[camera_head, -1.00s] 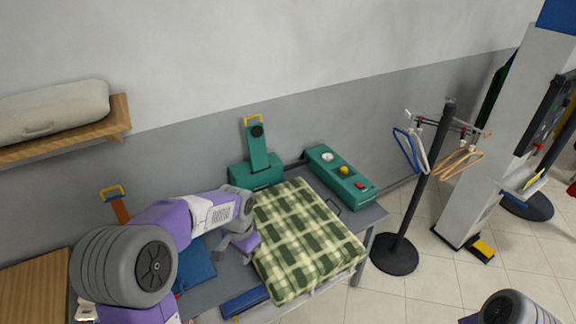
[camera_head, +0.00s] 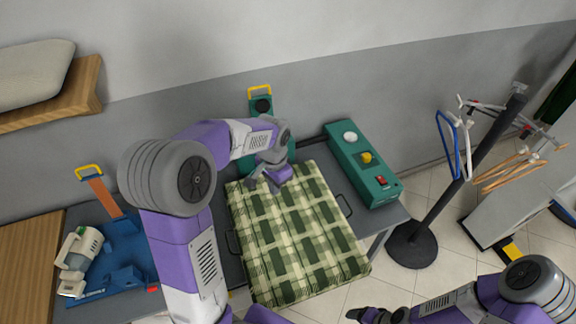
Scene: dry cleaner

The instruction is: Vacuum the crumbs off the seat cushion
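The seat cushion (camera_head: 300,245), green and cream plaid, lies flat on the grey table. No crumbs can be made out on it at this size. A white and green handheld device (camera_head: 78,258), which looks like the vacuum, rests on a blue base (camera_head: 125,258) at the left. My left gripper (camera_head: 264,187) is over the cushion's back left corner, with its fingers apart and nothing between them. Whether it touches the cushion is unclear. My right gripper (camera_head: 366,315) is at the bottom edge, in front of the cushion; its fingers are too small and dark to read.
A green box with knobs (camera_head: 363,165) stands right of the cushion. A green stand with a yellow handle (camera_head: 262,105) is behind my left gripper. A black-based hanger stand (camera_head: 412,246) is on the floor at right. A wooden shelf (camera_head: 85,88) holds a pale cushion.

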